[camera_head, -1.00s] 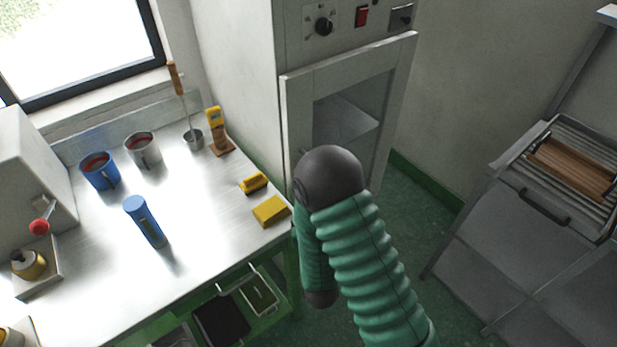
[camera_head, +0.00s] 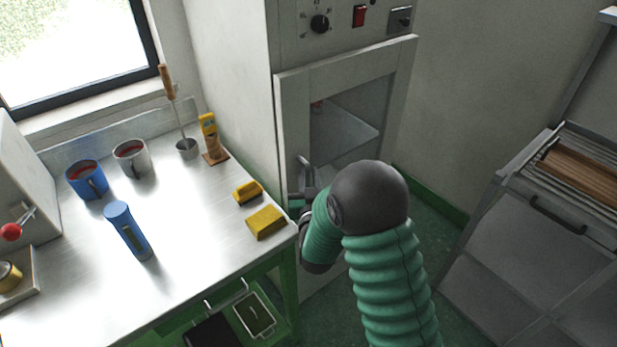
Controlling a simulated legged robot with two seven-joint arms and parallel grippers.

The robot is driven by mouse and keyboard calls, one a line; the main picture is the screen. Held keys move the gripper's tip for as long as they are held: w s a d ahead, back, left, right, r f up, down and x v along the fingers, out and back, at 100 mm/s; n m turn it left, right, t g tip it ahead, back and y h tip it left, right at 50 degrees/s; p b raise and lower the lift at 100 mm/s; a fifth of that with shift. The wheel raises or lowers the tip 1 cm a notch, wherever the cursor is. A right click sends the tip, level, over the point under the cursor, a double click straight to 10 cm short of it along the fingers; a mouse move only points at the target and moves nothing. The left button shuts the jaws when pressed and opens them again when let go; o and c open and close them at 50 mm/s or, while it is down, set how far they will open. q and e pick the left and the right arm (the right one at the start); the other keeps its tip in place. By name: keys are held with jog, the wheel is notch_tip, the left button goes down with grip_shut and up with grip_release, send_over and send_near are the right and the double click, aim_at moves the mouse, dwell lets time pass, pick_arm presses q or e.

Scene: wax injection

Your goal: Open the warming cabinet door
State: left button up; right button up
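The warming cabinet door (camera_head: 293,125) is a pale framed door with a glass window, below the control panel. My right gripper (camera_head: 302,192) is at the lower part of this handle, partly hidden by my green-sleeved arm. I cannot tell whether its fingers are around the handle or only beside it, nor whether they are open. Through the glass a shelf (camera_head: 345,128) shows. My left gripper is not in view.
A steel worktable (camera_head: 190,245) on the left holds a blue mug (camera_head: 87,178), a grey mug (camera_head: 130,157), a blue torch-like cylinder (camera_head: 128,230) and yellow blocks (camera_head: 266,222) near the cabinet. A grey rack (camera_head: 515,230) stands at the right. Green floor lies between.

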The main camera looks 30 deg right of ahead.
jog(key=shift+a, duration=0.2)
grip_shut()
dwell(1.1)
